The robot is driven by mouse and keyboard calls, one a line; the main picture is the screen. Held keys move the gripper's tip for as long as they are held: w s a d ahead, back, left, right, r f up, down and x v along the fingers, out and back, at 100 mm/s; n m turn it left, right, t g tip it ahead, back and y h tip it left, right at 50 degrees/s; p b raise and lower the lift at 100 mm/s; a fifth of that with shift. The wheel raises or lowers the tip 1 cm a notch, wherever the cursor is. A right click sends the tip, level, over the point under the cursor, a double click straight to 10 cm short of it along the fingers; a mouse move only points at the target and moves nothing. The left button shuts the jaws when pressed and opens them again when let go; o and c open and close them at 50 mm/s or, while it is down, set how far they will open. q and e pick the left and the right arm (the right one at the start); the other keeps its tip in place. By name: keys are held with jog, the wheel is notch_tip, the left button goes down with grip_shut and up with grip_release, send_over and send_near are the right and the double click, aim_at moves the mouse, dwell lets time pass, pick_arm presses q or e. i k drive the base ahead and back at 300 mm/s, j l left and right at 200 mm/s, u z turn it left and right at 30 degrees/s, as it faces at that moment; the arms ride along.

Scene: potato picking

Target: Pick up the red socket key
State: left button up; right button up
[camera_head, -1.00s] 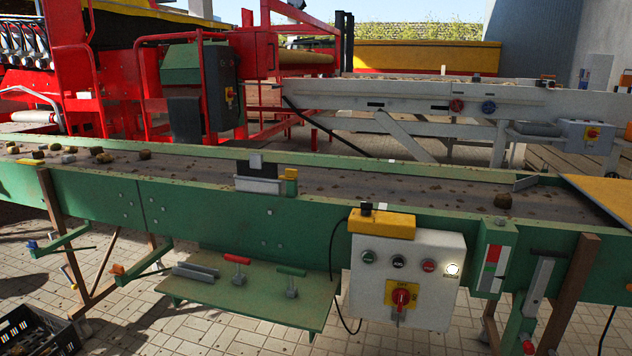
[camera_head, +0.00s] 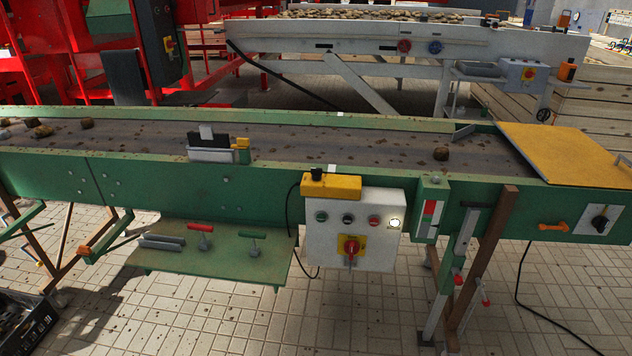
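The red socket key (camera_head: 201,234) has a red T-handle on a grey shaft. It stands on the green shelf (camera_head: 160,262) that hangs below the conveyor's front side. A similar key with a green handle (camera_head: 253,242) stands to its right on the same shelf. Grey metal bars (camera_head: 162,242) lie to its left. Neither of my grippers shows in the head view.
The green conveyor (camera_head: 240,185) with scattered potatoes runs across the view above the shelf. A white control box (camera_head: 352,230) with a red switch hangs right of the shelf. A black crate (camera_head: 28,325) stands at bottom left.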

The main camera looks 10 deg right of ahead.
aim_at(204, 244)
jog(key=u, duration=1.35)
jog(key=z, duration=0.6)
jog(key=i+l+z, duration=0.1)
jog(key=z, duration=0.35)
jog(key=i+l+z, duration=0.1)
jog(key=z, duration=0.35)
jog(key=i+l+z, duration=0.1)
jog(key=z, duration=0.35)
jog(key=i+z, duration=0.2)
jog(key=z, duration=0.25)
jog(key=u, duration=2.55)
